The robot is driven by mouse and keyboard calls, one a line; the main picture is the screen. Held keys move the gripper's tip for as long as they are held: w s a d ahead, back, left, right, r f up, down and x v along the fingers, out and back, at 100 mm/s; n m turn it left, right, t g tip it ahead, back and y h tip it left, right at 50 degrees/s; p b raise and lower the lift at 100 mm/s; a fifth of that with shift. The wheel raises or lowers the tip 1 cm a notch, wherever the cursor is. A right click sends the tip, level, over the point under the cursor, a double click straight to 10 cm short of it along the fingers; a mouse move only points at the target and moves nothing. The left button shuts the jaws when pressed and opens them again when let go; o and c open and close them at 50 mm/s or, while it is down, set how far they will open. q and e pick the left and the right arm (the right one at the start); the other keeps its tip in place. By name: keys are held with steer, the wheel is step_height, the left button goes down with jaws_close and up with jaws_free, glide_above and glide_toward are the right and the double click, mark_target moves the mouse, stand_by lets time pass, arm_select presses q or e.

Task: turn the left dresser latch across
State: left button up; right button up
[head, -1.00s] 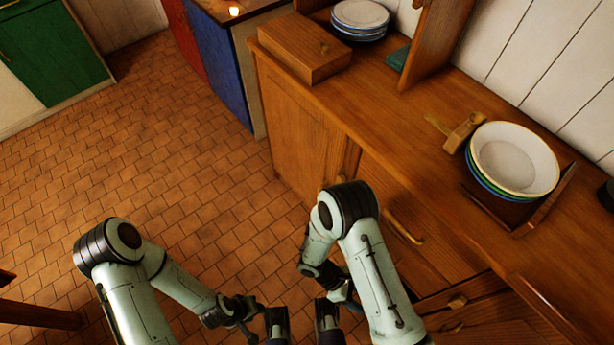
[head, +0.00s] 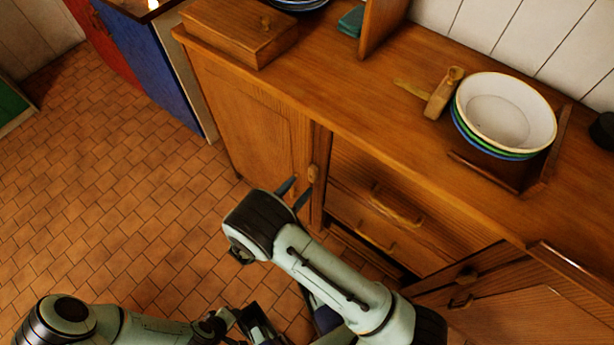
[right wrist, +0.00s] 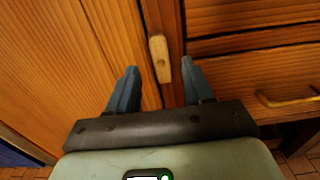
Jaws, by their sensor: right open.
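The left dresser latch (head: 313,174) is a small pale wooden turn-piece at the edge of the left door (head: 250,130). It points roughly up and down, in line with the post beside the door. In the right wrist view the latch (right wrist: 160,57) lies between the two blue-grey fingertips. My right gripper (head: 296,190) is open at the latch, one finger on each side; it also fills the lower right wrist view (right wrist: 160,70). I cannot tell whether a finger touches the latch. My left gripper (head: 262,325) is low at the bottom edge, partly cut off, away from the dresser.
Drawers with handles (head: 395,205) are right of the latch. Another latch (head: 466,276) is on the lower right. Stacked bowls (head: 505,110), a wooden mallet-like tool (head: 443,95) and a wooden box (head: 240,28) stand on the top. Tiled floor (head: 120,190) is clear to the left.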

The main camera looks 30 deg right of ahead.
mark_target(310, 175)
steer(key=x, duration=0.5)
jaws_close()
